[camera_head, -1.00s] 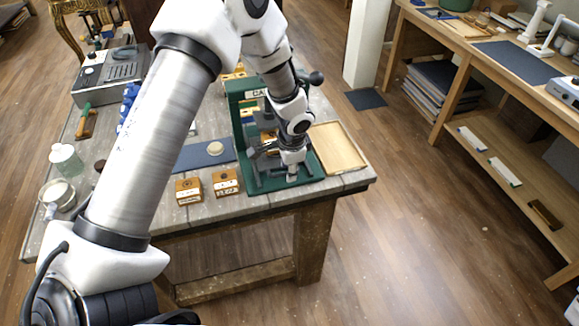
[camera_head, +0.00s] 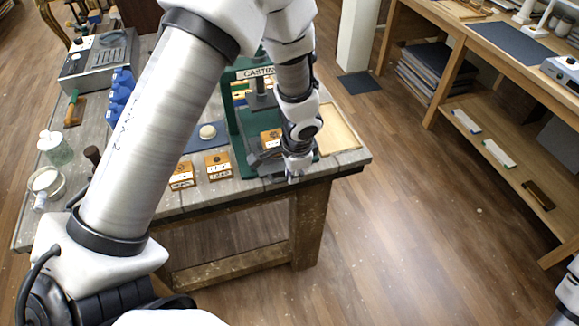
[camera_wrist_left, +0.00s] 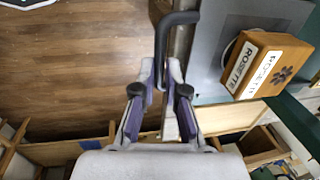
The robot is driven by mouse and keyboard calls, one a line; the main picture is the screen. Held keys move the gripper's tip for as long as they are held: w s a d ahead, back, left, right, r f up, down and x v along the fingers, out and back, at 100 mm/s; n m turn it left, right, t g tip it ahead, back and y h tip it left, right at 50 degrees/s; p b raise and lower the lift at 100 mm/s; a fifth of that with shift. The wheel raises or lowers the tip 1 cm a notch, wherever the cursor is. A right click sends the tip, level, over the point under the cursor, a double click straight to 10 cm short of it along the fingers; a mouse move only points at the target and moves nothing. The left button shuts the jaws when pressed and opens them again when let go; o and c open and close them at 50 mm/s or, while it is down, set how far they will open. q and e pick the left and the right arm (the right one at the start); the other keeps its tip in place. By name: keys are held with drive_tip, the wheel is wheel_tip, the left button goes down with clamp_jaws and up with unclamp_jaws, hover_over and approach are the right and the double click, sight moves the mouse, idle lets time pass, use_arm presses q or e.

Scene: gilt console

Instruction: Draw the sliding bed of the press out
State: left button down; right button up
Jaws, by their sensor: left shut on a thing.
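The green press (camera_head: 236,135) with its CASTING sign stands near the right end of the worktable. Its grey sliding bed (camera_wrist_left: 208,75) carries a wooden block marked ROSETTE (camera_wrist_left: 265,65), which also shows in the head view (camera_head: 270,138). The bed's dark bar handle (camera_wrist_left: 162,45) sticks out at its front. My left gripper (camera_wrist_left: 160,88) is shut on this handle; in the head view the gripper (camera_head: 294,173) is at the table's front edge. My left arm hides part of the press and bed. My right gripper is not in view.
Two wooden blocks (camera_head: 218,165) stand left of the press. A white disc (camera_head: 207,132) lies on a blue mat. A wooden tray (camera_head: 340,130) lies right of the press. Open floor (camera_head: 400,230) lies in front of the table.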

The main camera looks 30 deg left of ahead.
use_arm(q)
drive_tip(key=shift+w, duration=0.15)
drive_tip(key=c, duration=1.3)
unclamp_jaws()
drive_tip(key=shift+o, duration=0.5)
drive_tip(key=shift+w+d, duration=0.1)
drive_tip(key=shift+r, duration=0.4)
wheel_tip(320, 180, up, 11)
drive_tip(key=s+d, duration=0.1)
drive_tip(key=shift+s+d, duration=0.15)
drive_tip(key=shift+d, duration=0.15)
